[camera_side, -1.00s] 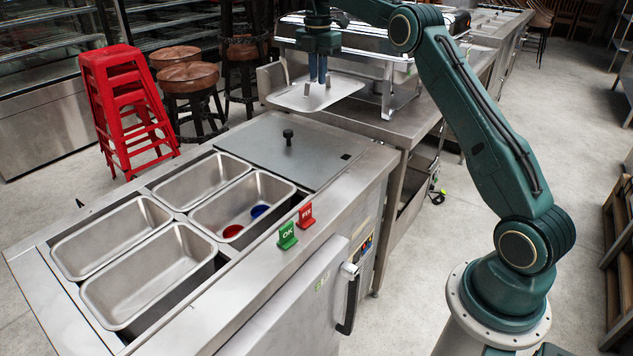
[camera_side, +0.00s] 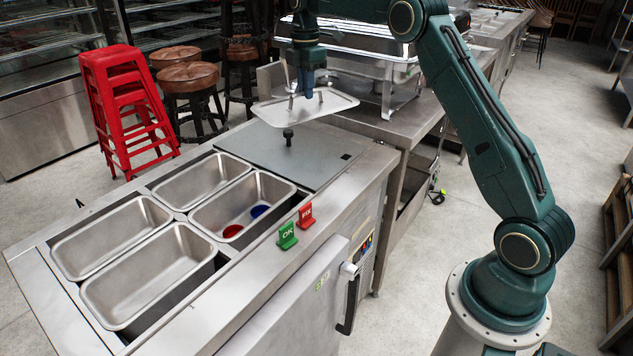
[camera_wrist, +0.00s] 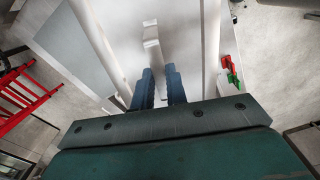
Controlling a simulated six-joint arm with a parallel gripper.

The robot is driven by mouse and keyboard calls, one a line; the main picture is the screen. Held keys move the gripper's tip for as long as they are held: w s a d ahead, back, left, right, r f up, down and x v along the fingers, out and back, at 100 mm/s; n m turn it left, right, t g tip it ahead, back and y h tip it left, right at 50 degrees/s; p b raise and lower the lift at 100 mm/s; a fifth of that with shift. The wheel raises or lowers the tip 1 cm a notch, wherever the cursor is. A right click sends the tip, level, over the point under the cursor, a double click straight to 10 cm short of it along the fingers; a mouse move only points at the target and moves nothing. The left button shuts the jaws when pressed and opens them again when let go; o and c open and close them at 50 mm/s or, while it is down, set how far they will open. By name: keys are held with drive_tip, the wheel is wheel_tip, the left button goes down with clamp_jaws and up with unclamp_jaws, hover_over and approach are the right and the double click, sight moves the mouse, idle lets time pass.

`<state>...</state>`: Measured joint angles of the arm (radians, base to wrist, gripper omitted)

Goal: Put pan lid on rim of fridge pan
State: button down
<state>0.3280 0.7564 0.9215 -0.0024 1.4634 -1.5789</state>
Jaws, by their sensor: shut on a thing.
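My gripper (camera_side: 306,91) is shut on the handle of the pan lid (camera_side: 335,103), a flat pale metal plate. It holds the lid in the air above the back part of the fridge counter, beyond the pans. In the wrist view, the blue fingers (camera_wrist: 160,88) sit at the upright handle (camera_wrist: 151,40). Several open steel fridge pans sit in the counter's left part: a back pan (camera_side: 201,180), a right pan (camera_side: 292,187) with a red and a blue disc inside, a left pan (camera_side: 58,252) and a front pan (camera_side: 90,302). None has a lid on it.
A flat grey cover (camera_side: 262,150) with a black knob (camera_side: 288,137) lies behind the pans, under the held lid. A green OK sign (camera_side: 287,236) and a red FIX sign (camera_side: 306,216) stand on the counter's right edge. A chafing dish (camera_side: 350,55) stands behind.

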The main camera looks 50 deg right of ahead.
sight(292, 121)
drive_tip(key=s+a+f+m, duration=0.1)
drive_tip(key=a+m, duration=0.1)
drive_tip(key=a, duration=0.1)
drive_tip(key=s+a+f+m, duration=0.1)
drive_tip(key=a+f+m, duration=0.1)
drive_tip(key=a, duration=0.1)
drive_tip(key=s+a+f+m, duration=0.1)
drive_tip(key=a+f+m, duration=0.1)
drive_tip(key=a, duration=0.2)
drive_tip(key=shift+s+m, duration=0.35)
drive_tip(key=shift+m, duration=0.05)
drive_tip(key=s+a+f+m, duration=0.5)
drive_tip(key=s+a+m, duration=0.2)
drive_tip(key=s+a, duration=0.2)
drive_tip(key=shift+s+f+m, duration=0.2)
drive_tip(key=shift+f+m, duration=0.1)
drive_tip(key=shift+w+r, duration=0.1)
drive_tip(key=shift+w, duration=0.05)
drive_tip(key=w+a+r, duration=0.3)
drive_tip(key=w+r, duration=0.9)
drive_tip(key=w, duration=0.3)
drive_tip(key=shift+w, duration=0.35)
drive_tip(key=shift+a+r, duration=0.1)
